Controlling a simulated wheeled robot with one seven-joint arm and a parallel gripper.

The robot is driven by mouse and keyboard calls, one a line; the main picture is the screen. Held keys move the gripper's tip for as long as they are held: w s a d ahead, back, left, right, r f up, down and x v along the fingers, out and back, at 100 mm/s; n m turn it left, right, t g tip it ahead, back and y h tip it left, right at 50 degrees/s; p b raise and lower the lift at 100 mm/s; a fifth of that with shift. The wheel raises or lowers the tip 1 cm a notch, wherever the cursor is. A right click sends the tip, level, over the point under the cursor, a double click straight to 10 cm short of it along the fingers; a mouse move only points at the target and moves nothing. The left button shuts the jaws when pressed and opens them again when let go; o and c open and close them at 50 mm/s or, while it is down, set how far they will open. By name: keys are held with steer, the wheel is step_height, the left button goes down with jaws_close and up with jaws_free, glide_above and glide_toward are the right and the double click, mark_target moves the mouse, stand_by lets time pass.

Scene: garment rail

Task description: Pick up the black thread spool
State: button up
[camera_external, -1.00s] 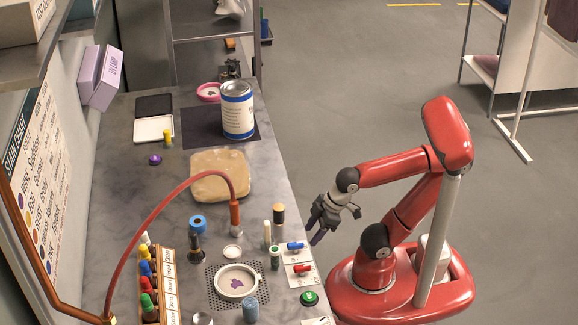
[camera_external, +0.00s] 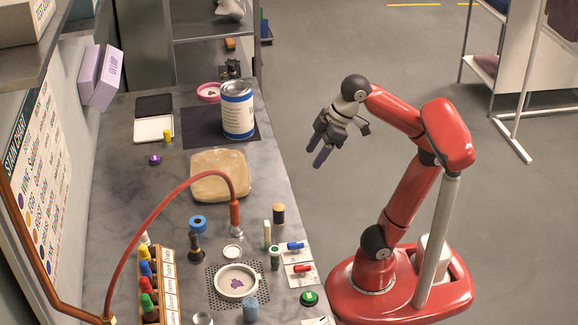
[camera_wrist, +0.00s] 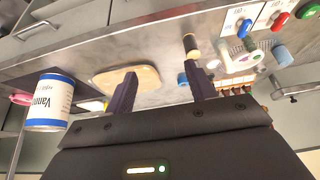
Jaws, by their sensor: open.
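A small dark spool with tan ends (camera_external: 278,214), which looks like the black thread spool, stands upright near the bench's right edge. In the wrist view the spool (camera_wrist: 191,46) shows beyond the right-hand finger. My gripper (camera_external: 321,150) is in the air off the bench's right side, farther back than the spool and apart from it. Its two dark purple fingers are spread in the wrist view (camera_wrist: 161,72) with nothing held between them.
A cream stick (camera_external: 267,233), a green-topped bottle (camera_external: 275,257) and blue (camera_external: 295,246) and red (camera_external: 302,268) items on cards stand near the spool. A tan slab (camera_external: 220,177) and a large can (camera_external: 237,110) are farther back.

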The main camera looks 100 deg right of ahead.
steer(key=w+a+n+g+y+b, duration=0.15)
steer(key=w+a+n, duration=0.3)
steer(key=w, duration=0.45)
glide_above(279, 206)
steer(key=s+d, duration=0.1)
steer(key=s, duration=0.2)
steer(key=shift+f, duration=3)
steer(key=x, duration=0.2)
steer(key=b+x, duration=0.1)
steer(key=x, duration=0.4)
steer(key=shift+w+a, duration=0.2)
steer(key=shift+w, duration=0.2)
steer(key=c, duration=1)
steer(key=shift+c, duration=0.2)
steer(key=shift+r, duration=0.1)
